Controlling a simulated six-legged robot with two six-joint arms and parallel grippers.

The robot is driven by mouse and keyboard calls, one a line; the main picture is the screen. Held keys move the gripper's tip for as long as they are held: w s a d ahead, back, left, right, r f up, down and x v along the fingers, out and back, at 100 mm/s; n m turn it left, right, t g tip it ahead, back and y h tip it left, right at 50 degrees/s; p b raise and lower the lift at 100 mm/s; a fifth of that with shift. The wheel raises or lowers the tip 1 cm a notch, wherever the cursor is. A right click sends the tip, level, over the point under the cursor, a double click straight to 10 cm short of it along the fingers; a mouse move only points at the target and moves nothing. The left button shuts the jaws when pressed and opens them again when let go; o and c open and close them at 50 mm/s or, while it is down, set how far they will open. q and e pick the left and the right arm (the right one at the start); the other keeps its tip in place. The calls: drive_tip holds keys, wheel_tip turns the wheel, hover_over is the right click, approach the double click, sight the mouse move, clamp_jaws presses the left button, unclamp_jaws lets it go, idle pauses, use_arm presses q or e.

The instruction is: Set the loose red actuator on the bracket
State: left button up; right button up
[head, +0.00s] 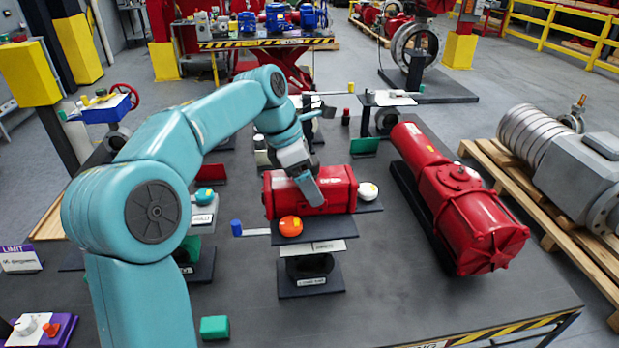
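A short red actuator (341,188) lies sideways near the middle of the table in the head view. Just below it in the picture is a dark bracket plate (335,231) on a stand with a dark base (310,283). I cannot tell whether the actuator rests on this plate or hangs just above or behind it. My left gripper (308,186) reaches down over the actuator. One finger crosses its top and front face; the other finger is hidden, so its grip is unclear. My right gripper is not in view.
An orange knob (290,226) and a white knob (368,191) stand close to the actuator. A long red actuator (455,195) lies to the right. A green block (214,327) is at the front. The front-right tabletop (420,300) is clear.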

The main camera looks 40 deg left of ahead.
use_arm(q)
drive_tip(key=shift+o, duration=0.6)
drive_tip(key=shift+r, duration=0.1)
drive_tip(key=shift+s, duration=0.15)
drive_tip(key=p+v, duration=0.3)
drive_tip(key=v, duration=1.3)
drive_tip(key=shift+r+p, duration=0.2)
drive_tip(key=shift+p, duration=0.2)
drive_tip(key=shift+f, duration=0.1)
